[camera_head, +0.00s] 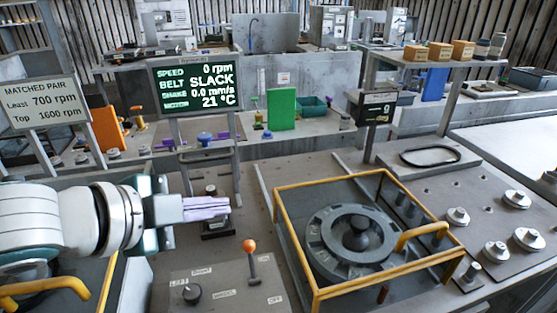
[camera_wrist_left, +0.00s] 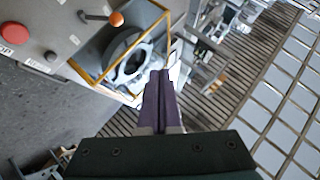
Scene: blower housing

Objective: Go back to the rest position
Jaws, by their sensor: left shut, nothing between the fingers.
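My left gripper (camera_head: 228,205) comes in from the left in the head view, with its arm stretched level over the bench. Its fingers are together with nothing between them. In the left wrist view the shut fingers (camera_wrist_left: 158,80) point up the picture, toward the side of the blower housing. The gripper is apart from the orange-knobbed lever (camera_head: 250,257), which stands on the control panel in front of it. My right gripper does not show in either view.
A yellow-framed guard (camera_head: 383,264) surrounds the grey blower wheel (camera_head: 350,238) right of my gripper. A display (camera_head: 195,85) stands behind, reading SLACK and 0 rpm. Several round metal pulleys (camera_head: 496,250) sit on the plate at right. A black belt (camera_head: 430,155) lies behind them.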

